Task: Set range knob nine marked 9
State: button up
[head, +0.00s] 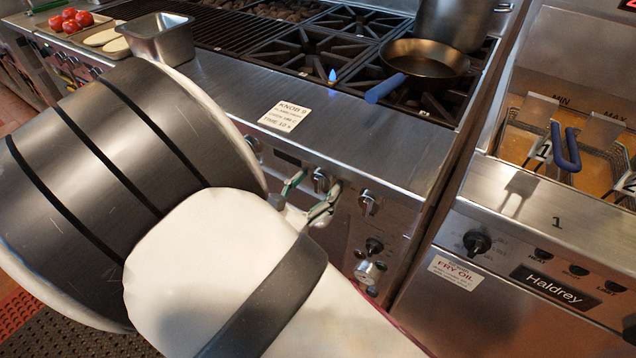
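One knob (321,180) is just beyond my gripper's fingertips, one (368,202) is to the right, and one (252,143) is to the left, partly behind my arm. I cannot read a 9 on any knob. A white card (285,117) on the front ledge reads "KNOB 9" with smaller lines below. My gripper (311,191) is at the front panel, its two green-grey fingers spread apart. I cannot tell whether they touch a knob. My arm hides much of the panel's left part.
A pan (424,62) with a blue handle stands on the burners, near a small blue flame (332,77) and a pot (455,22). A metal bin (160,39) and tomatoes (69,14) are at upper left. A fryer (560,220) adjoins at right.

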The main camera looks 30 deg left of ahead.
jog(key=c, duration=1)
jog(key=n+p, duration=0.3)
jog(key=n, duration=0.1)
jog(key=shift+r, duration=0.1)
jog(key=n+p, duration=0.2)
jog(key=n, duration=0.2)
jog(key=shift+p, duration=0.4)
jog(key=n+p, duration=0.2)
jog(key=n, duration=0.3)
jog(key=shift+s, duration=0.1)
jog(key=n+p, duration=0.1)
jog(key=n, duration=0.3)
jog(key=shift+n+p, duration=0.3)
jog(key=shift+n, duration=0.1)
